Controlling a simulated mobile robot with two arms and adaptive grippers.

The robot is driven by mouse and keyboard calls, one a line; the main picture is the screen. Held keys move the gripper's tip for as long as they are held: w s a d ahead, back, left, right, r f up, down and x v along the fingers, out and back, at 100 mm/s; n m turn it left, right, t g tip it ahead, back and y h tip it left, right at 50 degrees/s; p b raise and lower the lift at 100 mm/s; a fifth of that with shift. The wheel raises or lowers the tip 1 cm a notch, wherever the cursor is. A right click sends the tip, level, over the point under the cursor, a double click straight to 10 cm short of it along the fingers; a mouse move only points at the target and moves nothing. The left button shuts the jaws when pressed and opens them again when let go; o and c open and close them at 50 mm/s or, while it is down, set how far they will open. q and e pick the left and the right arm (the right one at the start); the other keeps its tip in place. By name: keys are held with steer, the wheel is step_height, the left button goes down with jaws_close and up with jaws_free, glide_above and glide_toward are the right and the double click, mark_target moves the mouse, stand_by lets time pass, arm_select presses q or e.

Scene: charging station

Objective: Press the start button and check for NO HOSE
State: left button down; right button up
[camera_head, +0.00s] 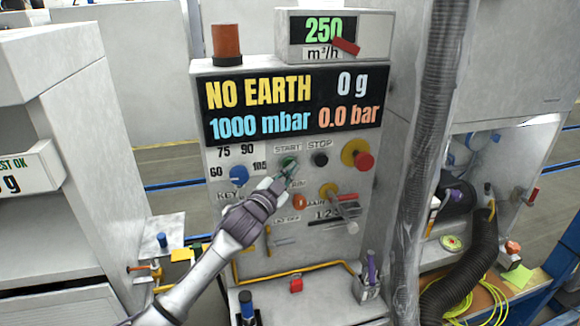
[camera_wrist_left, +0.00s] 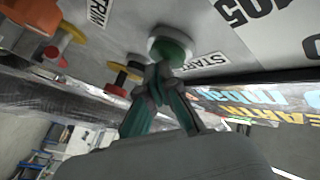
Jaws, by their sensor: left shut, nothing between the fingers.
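The control panel (camera_head: 220,165) stands upright in the middle of the head view. Its display (camera_head: 290,105) reads NO EARTH, 0 g, 1000 mbar and 0.0 bar. The green start button (camera_head: 288,162) sits under the START label; in the left wrist view the green button (camera_wrist_left: 170,48) is large. My left gripper (camera_head: 284,178) is shut and empty, its fingertips at the lower edge of the start button. In the left wrist view the fingers (camera_wrist_left: 158,80) are closed just below the button; I cannot tell whether they touch it. My right gripper is in neither view.
The black stop button (camera_head: 320,159) and a red knob (camera_head: 364,161) on yellow are to the right. A blue selector (camera_head: 238,175) is left. A grey hose (camera_head: 425,150) hangs at the panel's right. A cup with pens (camera_head: 369,280) stands on the ledge below.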

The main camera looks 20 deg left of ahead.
arm_select(q)
steer(key=shift+w+a, duration=0.15)
steer(key=shift+w, duration=0.05)
stand_by(0.4)
steer(key=shift+s, duration=0.1)
steer(key=shift+s+d, duration=0.5)
steer(key=shift+s, duration=0.15)
steer(key=shift+p, duration=0.3)
steer(key=s+d, duration=0.1)
steer(key=s, duration=0.1)
steer(key=s+d+p, duration=0.1)
steer(key=s, duration=0.1)
steer(key=shift+d, duration=0.4)
steer(key=shift+f, duration=0.1)
